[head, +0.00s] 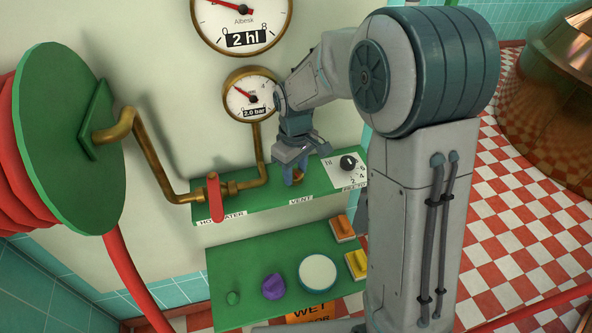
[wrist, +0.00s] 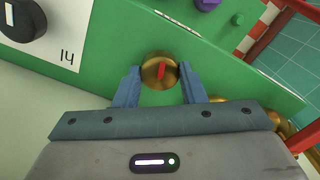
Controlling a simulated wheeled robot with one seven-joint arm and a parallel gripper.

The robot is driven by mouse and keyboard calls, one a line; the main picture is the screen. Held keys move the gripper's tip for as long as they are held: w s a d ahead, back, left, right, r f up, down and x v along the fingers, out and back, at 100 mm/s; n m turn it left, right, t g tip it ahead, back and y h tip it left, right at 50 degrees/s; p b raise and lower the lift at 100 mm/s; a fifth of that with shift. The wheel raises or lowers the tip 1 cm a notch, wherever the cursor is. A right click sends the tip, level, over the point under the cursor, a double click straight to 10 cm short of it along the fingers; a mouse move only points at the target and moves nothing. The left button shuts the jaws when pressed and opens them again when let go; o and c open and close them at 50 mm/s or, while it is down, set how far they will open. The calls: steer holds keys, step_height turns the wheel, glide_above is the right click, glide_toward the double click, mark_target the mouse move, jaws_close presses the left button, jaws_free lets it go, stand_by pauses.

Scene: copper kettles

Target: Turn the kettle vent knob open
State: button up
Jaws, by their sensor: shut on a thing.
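The vent knob is a small round brass knob with a red mark on its face, seen in the wrist view (wrist: 151,73). It sits on the green panel (head: 250,202), above the white VENT label (head: 301,201). In the wrist view the red mark runs nearly up and down the picture, slightly tilted. My gripper (wrist: 159,68) has its two blue fingers on either side of the knob, shut on it. In the head view my gripper (head: 293,173) hides most of the knob.
A red lever (head: 215,197) on the brass pipe is left of my gripper. A black dial knob (head: 348,162) is close on its right. Two gauges (head: 242,22) (head: 249,95) hang above. A lower green panel (head: 245,260) carries several buttons and knobs. A hose reel (head: 65,140) stands at left.

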mark_target(295, 173)
steer(key=n, duration=0.4)
steer(key=shift+n, duration=0.3)
steer(key=shift+n+p, duration=0.3)
steer(key=shift+n, duration=1.7)
steer(key=o, duration=1)
step_height(295, 173, up, 14)
steer(key=shift+b, duration=0.45)
steer(key=s+d+f+m+t, duration=0.1)
steer(key=s+d+f+m, duration=0.1)
steer(key=s+d+m, duration=0.3)
steer(key=s+d+f+m+t, duration=0.1)
steer(key=s+d+m, duration=0.4)
steer(key=s+m, duration=0.7)
steer(key=s+t, duration=0.1)
steer(key=s, duration=0.2)
steer(key=shift+f, duration=0.4)
